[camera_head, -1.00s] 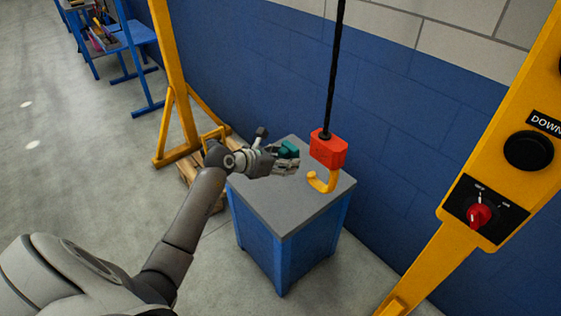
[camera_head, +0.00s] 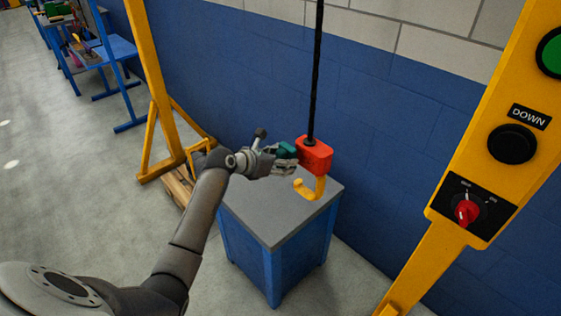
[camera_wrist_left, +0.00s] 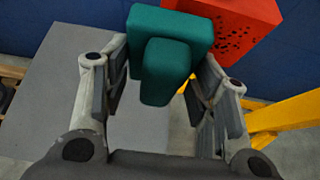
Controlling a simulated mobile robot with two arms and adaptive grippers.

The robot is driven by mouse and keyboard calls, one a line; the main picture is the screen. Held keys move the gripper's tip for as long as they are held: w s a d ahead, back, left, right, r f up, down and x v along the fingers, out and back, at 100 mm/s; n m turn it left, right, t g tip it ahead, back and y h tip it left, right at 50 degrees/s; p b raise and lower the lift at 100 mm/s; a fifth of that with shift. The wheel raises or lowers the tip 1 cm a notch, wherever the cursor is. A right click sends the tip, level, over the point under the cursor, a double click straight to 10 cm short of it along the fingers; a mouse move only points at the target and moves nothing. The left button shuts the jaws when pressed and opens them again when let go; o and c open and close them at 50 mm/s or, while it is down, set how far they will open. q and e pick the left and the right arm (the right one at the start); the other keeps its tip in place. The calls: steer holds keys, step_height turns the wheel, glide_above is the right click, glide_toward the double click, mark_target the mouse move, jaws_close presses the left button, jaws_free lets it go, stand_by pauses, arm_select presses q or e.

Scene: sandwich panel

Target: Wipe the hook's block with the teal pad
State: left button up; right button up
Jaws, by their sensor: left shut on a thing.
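The red block (camera_head: 317,153) hangs on a black cable with the yellow hook (camera_head: 320,187) below it. My left gripper (camera_head: 290,161) is shut on the teal pad (camera_head: 286,150), at the block's left side. In the left wrist view, the pad (camera_wrist_left: 170,55) sits between the fingers of the gripper (camera_wrist_left: 160,75). The block (camera_wrist_left: 228,25) is just behind the pad's right end, with dark spots on the face toward me. Pad and block overlap in view; I cannot tell whether they touch. My right gripper is out of view.
A blue cabinet with a grey top (camera_head: 262,215) stands under the hook. A yellow control post (camera_head: 475,165) with buttons and a red switch is at right. A yellow frame (camera_head: 152,85) stands at left, before a blue wall (camera_head: 420,120).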

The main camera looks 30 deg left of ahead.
arm_select(q)
steer(key=shift+w+d, duration=0.3)
steer(key=shift+w, duration=0.6)
